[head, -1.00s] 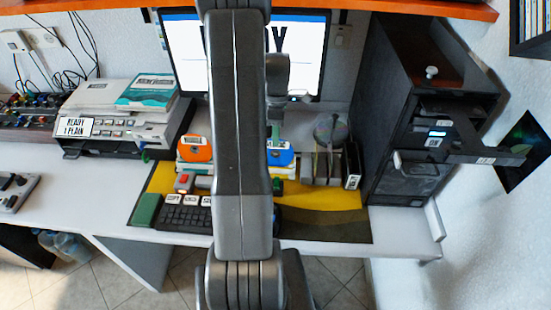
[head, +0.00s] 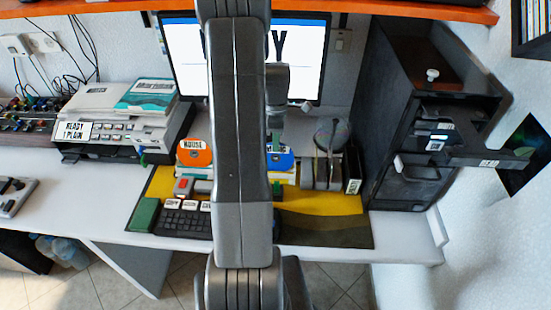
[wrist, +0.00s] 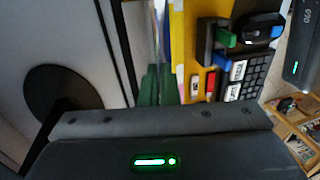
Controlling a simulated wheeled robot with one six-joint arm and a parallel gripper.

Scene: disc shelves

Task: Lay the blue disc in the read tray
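The blue disc (head: 281,158) stands upright on the desk in the head view, partly covered by my arm. The end of my arm, with my gripper (head: 275,121), is just above and behind it; its fingers are too small and hidden to read. In the wrist view, a dark green pair of shapes (wrist: 159,86) shows beyond my wrist housing, but no disc is clearly held there. A dark tray (head: 487,157) sticks out of the black cabinet at the right; its small label is unreadable, so I cannot tell whether it is the read tray.
An orange disc (head: 195,152) stands left of the blue one. A dark disc (head: 331,134) stands in grey holders at the right. A keyboard (head: 184,222) lies in front on the yellow mat (head: 330,205). The monitor (head: 185,50) is behind; the black cabinet (head: 400,60) bounds the right.

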